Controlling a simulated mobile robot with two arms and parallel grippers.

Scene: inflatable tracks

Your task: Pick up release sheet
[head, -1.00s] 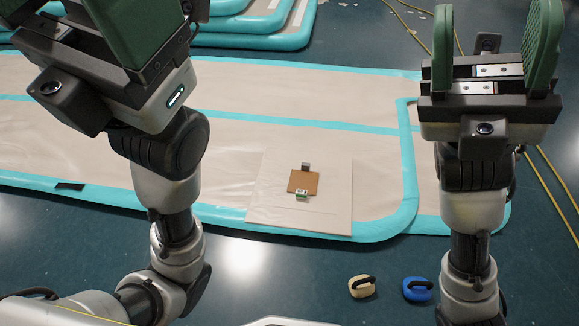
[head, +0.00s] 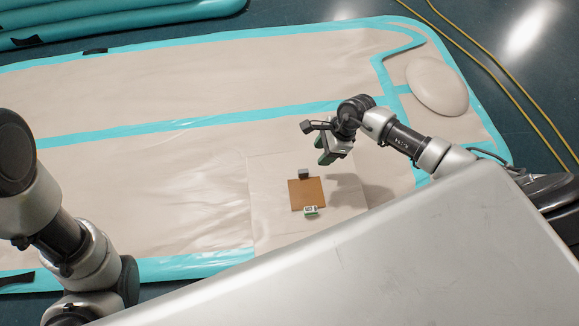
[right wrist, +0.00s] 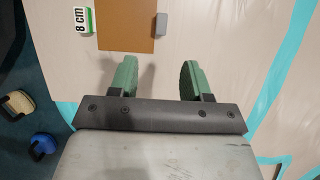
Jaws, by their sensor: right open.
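A brown square sheet (head: 307,193) lies flat on a larger pale square (head: 265,180) on the beige inflatable track. A small grey block (head: 304,174) is at its far edge, and a green-and-white block (head: 311,211) marked "8 cm" is at its near edge. My right gripper (head: 326,156) is above the track, just beyond and right of the brown sheet. In the right wrist view its green fingers (right wrist: 157,75) are apart with nothing between them; the brown sheet (right wrist: 126,25) shows ahead of them. My left gripper is out of view.
The beige track (head: 150,95) has turquoise edging, with a smooth beige dome (head: 437,86) at its right end. Yellow cables run over the dark floor at right. In the right wrist view a tan-handled tool (right wrist: 16,103) and a blue one (right wrist: 42,146) lie at left.

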